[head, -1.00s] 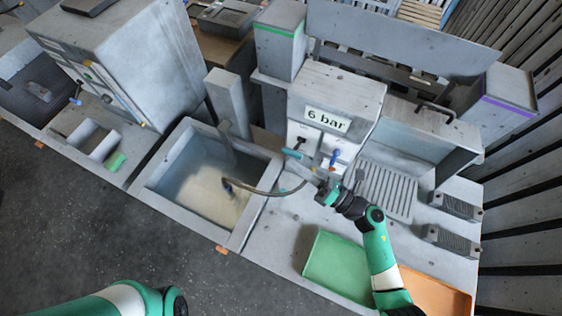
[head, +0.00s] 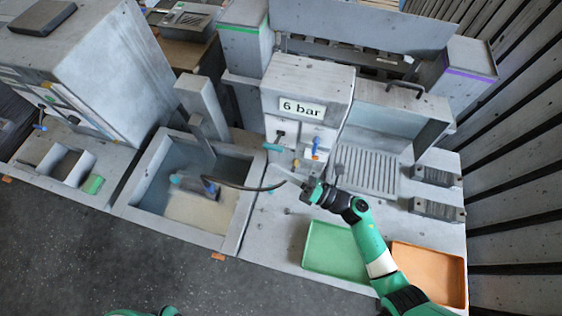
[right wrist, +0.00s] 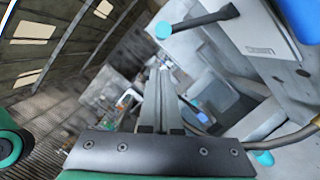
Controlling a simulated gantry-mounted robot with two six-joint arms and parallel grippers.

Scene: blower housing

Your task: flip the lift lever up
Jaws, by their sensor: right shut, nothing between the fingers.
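My left gripper is out of view.
A dark hose (head: 240,187) runs from near my right gripper into the basin (head: 232,218), ending at a blue piece (head: 209,187). A green tray (head: 318,265) and an orange tray (head: 459,290) lie nearer, and a ribbed plate (head: 368,170) lies right of the unit.

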